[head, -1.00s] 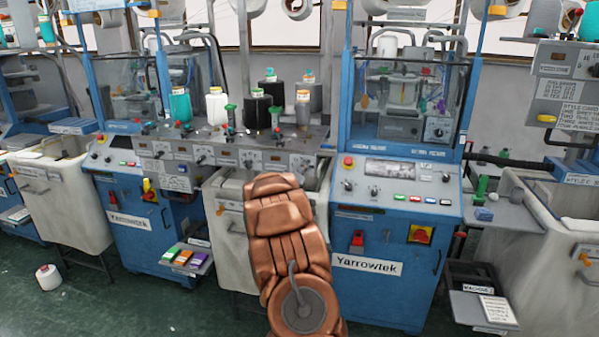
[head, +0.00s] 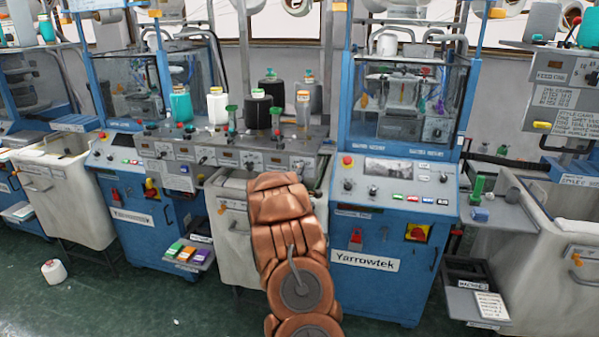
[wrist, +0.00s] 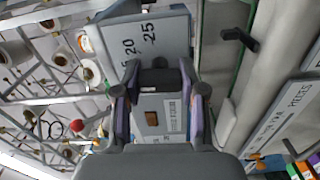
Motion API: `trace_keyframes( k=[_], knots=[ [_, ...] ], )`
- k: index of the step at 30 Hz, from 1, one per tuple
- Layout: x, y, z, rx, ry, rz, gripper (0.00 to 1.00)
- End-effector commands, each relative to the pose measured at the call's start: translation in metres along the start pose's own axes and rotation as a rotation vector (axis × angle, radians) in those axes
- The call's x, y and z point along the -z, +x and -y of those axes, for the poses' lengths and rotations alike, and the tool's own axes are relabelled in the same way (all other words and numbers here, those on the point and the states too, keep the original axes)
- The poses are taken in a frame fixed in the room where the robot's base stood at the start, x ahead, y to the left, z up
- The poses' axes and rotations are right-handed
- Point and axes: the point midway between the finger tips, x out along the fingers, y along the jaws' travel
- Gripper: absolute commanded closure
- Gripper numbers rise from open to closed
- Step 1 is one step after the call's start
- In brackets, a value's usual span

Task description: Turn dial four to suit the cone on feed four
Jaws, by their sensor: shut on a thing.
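In the wrist view my gripper (wrist: 160,76) is closed around a dark dial knob (wrist: 159,79) on a pale grey panel (wrist: 178,32). Printed numbers 20 and 25 show beyond the knob; others are partly covered by a finger. The knob's pointer is hidden. In the head view my copper-coloured arm reaches to the grey dial rail (head: 222,156) and hides the gripper. Above the rail stand a teal cone (head: 181,106), a white cone (head: 217,108), black cones (head: 257,112) and a grey cone (head: 303,112). I cannot tell for certain which is on feed four.
Blue machines (head: 395,215) stand on either side of the rail. A pale bin (head: 235,225) is below it. A white cone (head: 54,271) lies on the open green floor at left. A small shelf with coloured boxes (head: 188,253) juts out at the left machine.

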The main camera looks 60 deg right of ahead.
Motion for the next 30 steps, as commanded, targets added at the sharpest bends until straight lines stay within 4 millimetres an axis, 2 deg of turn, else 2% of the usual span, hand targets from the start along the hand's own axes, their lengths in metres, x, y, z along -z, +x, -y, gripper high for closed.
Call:
trace_keyframes(
  k=[8, 20, 21, 28, 30],
  knots=[
    [0.0003, -0.0002, 0.0008, 0.001, -0.071, 0.0, 0.94],
    [0.0002, -0.0002, 0.0012, 0.002, -0.078, -0.001, 0.94],
    [0.0002, -0.0002, 0.0012, 0.002, -0.078, -0.001, 0.58],
    [0.0001, -0.0001, 0.0009, 0.002, -0.078, 0.0, 0.34],
    [0.0, -0.0001, 0.0007, 0.001, -0.077, 0.0, 0.33]
  ],
)
